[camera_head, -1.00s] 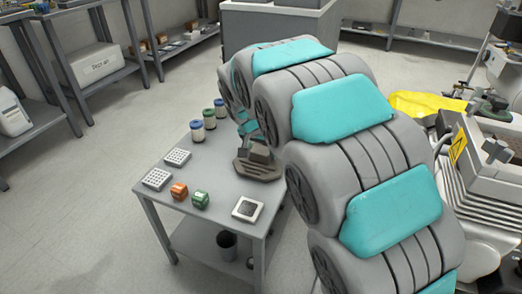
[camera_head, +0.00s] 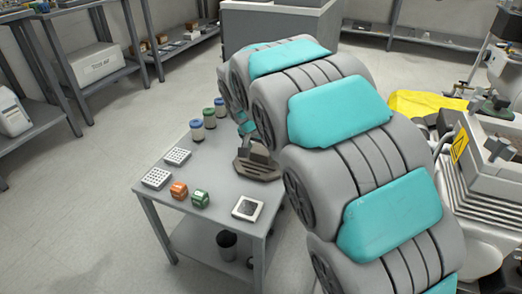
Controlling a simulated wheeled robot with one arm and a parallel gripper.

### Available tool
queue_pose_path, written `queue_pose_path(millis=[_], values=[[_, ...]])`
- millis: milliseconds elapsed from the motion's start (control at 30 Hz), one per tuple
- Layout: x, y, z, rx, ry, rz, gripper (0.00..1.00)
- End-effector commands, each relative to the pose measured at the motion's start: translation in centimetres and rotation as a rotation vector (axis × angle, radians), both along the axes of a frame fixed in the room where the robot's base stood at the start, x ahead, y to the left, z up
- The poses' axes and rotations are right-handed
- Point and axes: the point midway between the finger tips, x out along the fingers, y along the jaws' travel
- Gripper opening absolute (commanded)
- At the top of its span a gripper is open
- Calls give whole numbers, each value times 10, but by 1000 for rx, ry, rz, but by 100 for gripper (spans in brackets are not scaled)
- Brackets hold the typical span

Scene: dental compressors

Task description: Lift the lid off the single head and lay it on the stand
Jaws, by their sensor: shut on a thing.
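My arm curves from the lower right over the work table (camera_head: 185,222), and its far end is mostly hidden behind its own links. My gripper (camera_head: 257,152) shows only in part, low over the table's back right part. It is shut on a grey-brown ribbed piece, which looks like the lid (camera_head: 256,170). The lid is at about table-top level; I cannot tell whether it touches a stand under it. No separate stand can be made out. At the right, a finned compressor head (camera_head: 480,205) has a brownish top face, partly cut off by my arm.
A yellow cloth (camera_head: 428,103) lies at right.

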Motion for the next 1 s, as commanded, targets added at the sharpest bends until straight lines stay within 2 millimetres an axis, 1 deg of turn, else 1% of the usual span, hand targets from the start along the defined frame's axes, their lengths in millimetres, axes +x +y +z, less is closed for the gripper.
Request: queue_pose_path(millis=[900, 933, 1000], values=[[0, 0, -1, 2, -2, 0, 0], [0, 0, -1, 2, -2, 0, 78], [0, 0, -1, 2, -2, 0, 86]])
